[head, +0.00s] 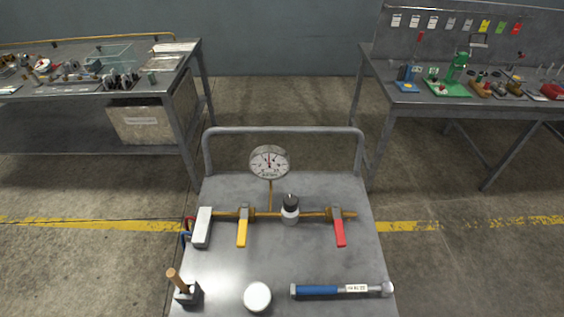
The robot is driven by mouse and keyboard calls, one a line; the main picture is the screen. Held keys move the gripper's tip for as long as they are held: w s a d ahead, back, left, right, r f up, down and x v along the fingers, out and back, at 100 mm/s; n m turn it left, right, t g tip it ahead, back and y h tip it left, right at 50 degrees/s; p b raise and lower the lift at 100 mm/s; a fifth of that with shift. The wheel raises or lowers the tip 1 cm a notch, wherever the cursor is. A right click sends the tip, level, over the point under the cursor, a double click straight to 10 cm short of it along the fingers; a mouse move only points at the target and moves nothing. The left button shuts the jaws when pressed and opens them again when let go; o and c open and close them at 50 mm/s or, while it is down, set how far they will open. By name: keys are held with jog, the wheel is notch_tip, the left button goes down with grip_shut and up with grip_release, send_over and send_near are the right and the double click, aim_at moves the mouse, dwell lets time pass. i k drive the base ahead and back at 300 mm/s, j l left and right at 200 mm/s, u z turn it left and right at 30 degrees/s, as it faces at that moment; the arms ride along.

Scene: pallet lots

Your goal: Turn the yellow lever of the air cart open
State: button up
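The air cart (340,265) stands in front of me in the head view, with a grey metal top and a raised tube handle at its far side. A brass pipe runs left to right across it. The yellow lever (242,233) sits on the left part of the pipe and points toward me, across the pipe's line. A red lever (340,233) on the right part also points toward me, slightly slanted. A round dial gauge (269,162) stands on a stem between them. My gripper is not in view.
Workbenches stand left (190,52) and right (385,75), with open floor between.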

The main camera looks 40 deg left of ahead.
aim_at(241, 243)
jog(key=u, duration=1.25)
